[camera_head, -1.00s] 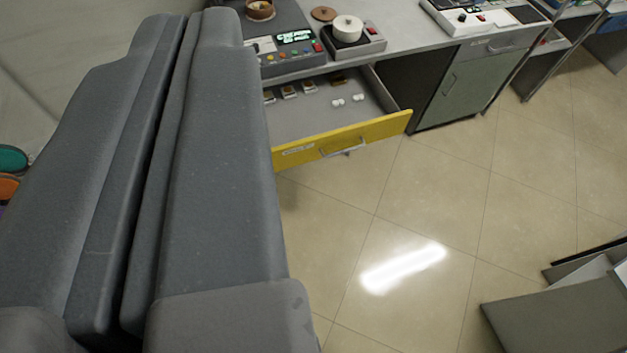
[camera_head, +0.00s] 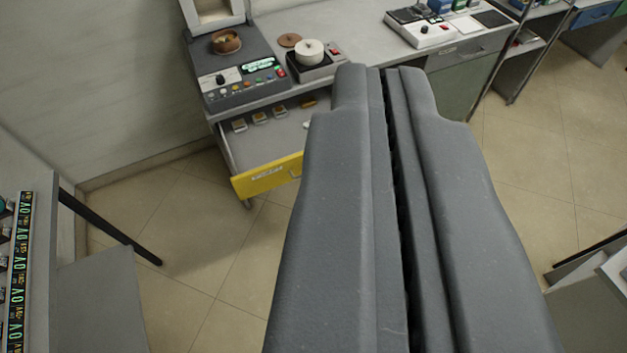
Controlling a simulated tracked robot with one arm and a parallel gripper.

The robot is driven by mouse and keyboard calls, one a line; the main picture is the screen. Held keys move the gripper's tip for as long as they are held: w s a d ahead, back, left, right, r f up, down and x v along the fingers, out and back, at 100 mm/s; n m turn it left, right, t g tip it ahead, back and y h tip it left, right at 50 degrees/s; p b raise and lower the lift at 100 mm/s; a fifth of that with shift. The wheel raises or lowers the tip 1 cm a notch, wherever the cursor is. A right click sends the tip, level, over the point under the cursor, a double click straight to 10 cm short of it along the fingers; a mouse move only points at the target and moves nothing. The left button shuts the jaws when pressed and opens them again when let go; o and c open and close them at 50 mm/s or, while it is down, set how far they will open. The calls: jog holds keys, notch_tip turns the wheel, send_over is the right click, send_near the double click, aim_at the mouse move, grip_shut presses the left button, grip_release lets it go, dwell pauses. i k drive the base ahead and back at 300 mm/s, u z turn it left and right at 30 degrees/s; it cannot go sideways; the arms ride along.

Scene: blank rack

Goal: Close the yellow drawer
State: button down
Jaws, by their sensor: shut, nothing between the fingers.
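The yellow drawer (camera_head: 266,177) stands pulled out from under the grey counter, with its front panel facing the open floor. Several small items lie inside it near the back. My gripper (camera_head: 380,72) is shut and empty, with its two dark grey fingers pressed together. It covers the right part of the drawer, including much of the handle. The fingertips appear over the counter's front edge in the picture; I cannot tell how far they are from the drawer.
On the counter (camera_head: 352,45) stand a control console (camera_head: 240,88), a white pot (camera_head: 310,50) on a small heater, and a white device (camera_head: 420,32). A rack (camera_head: 40,270) stands at the left edge. Tiled floor is clear before the drawer.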

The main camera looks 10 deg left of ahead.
aim_at(264, 158)
jog(key=z, duration=0.2)
jog(key=i, duration=1)
jog(key=u, duration=0.1)
